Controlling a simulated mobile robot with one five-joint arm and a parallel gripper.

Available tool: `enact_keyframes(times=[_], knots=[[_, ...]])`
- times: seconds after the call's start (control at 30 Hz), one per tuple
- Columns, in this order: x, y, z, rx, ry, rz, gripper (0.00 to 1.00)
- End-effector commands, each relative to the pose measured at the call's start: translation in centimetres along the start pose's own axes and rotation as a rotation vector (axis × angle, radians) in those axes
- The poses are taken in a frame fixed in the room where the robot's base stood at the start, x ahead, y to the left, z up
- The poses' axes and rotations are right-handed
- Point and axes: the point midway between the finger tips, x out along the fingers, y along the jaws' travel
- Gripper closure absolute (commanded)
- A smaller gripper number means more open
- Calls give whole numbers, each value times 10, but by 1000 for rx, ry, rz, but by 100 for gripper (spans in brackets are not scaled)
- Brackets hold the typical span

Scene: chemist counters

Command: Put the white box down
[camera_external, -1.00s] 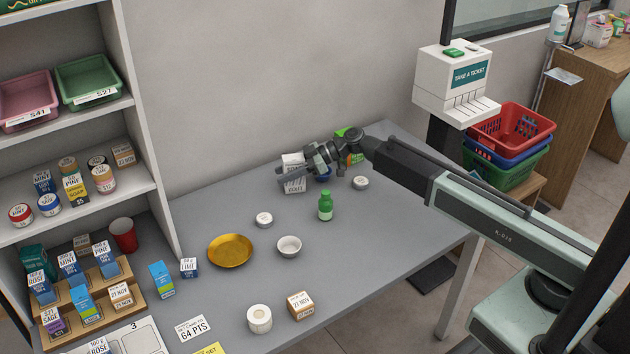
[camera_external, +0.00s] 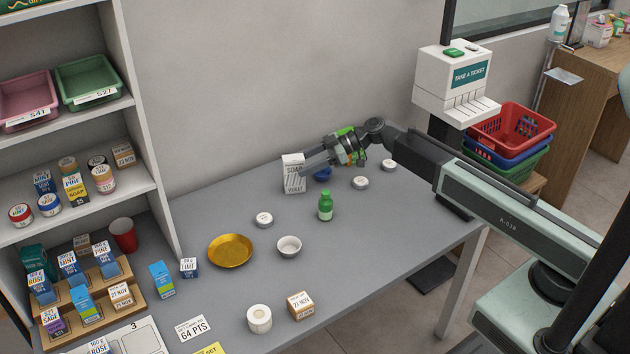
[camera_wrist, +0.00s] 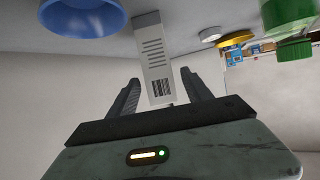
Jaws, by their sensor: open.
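The picture there is upside down. I see no finger pressing on the box.
A blue bowl (camera_external: 322,174) is close under my gripper. A green bottle (camera_external: 325,207) and a round white tin (camera_external: 360,183) stand nearby. A gold dish (camera_external: 230,250) and a white bowl (camera_external: 289,246) are further left. Counter space in front of the box is clear.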

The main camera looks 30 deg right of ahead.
Motion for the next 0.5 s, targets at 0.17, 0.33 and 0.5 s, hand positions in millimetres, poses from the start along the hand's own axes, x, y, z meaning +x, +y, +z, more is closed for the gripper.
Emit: enact_keyframes(times=[0.17, 0.33, 0.5], knots=[[-38, -1, -3, 0, 1, 1, 42], [-52, 0, -1, 0, 1, 0, 42], [-52, 0, 0, 0, 1, -1, 42]])
